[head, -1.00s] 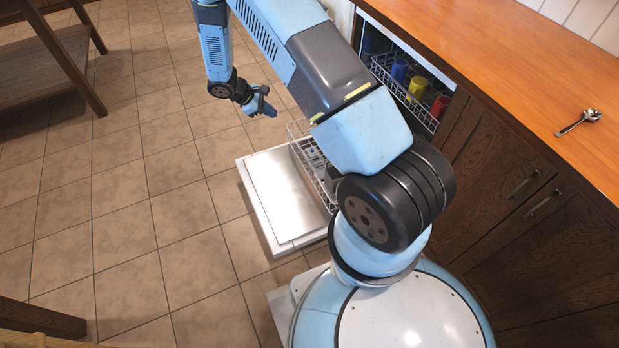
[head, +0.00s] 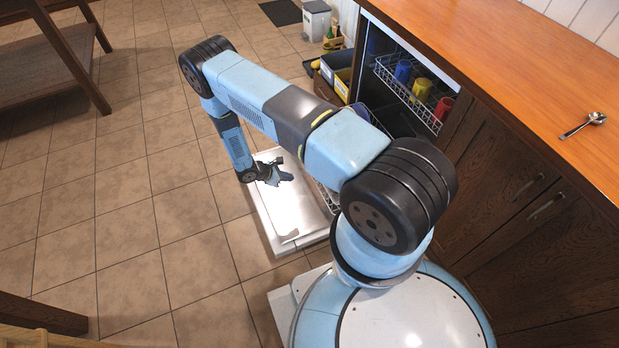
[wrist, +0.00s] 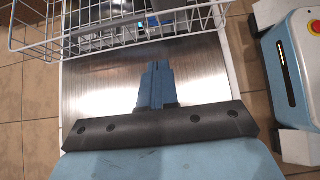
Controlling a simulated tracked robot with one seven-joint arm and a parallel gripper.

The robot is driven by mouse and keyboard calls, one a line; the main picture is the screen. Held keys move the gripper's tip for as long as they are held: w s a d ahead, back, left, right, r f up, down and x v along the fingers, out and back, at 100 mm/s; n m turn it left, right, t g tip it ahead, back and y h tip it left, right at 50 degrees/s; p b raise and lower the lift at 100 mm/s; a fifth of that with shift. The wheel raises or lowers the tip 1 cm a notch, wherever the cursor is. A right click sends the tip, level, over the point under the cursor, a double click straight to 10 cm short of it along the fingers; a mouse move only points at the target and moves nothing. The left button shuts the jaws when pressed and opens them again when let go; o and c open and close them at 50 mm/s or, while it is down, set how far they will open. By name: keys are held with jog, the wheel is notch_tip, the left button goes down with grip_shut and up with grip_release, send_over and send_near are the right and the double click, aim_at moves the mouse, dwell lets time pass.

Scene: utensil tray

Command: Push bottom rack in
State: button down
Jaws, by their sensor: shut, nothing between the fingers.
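The bottom rack (wrist: 120,25) is a white wire basket. In the wrist view its near rim crosses the top of the picture, above the steel inside of the open dishwasher door (wrist: 95,85). In the head view only a small part of the bottom rack (head: 328,203) shows; my arm hides the rest. My gripper (head: 286,178) is low over the door, on the outer side of the rack. In the wrist view my gripper (wrist: 156,65) has its blue fingers together, empty and pointing at the rack. I see no clear contact with the rack.
The upper rack (head: 385,75) holds blue, yellow and red cups inside the dishwasher. A wooden counter (head: 510,70) with a spoon (head: 585,125) runs above it. Boxes (head: 335,75) stand beyond my arm. Tiled floor (head: 130,220) to the left is clear.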

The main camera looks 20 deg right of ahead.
jog(key=d+r+x, duration=0.1)
jog(key=r+x, duration=0.1)
jog(key=x, duration=1.1)
jog(key=shift+d, duration=0.4)
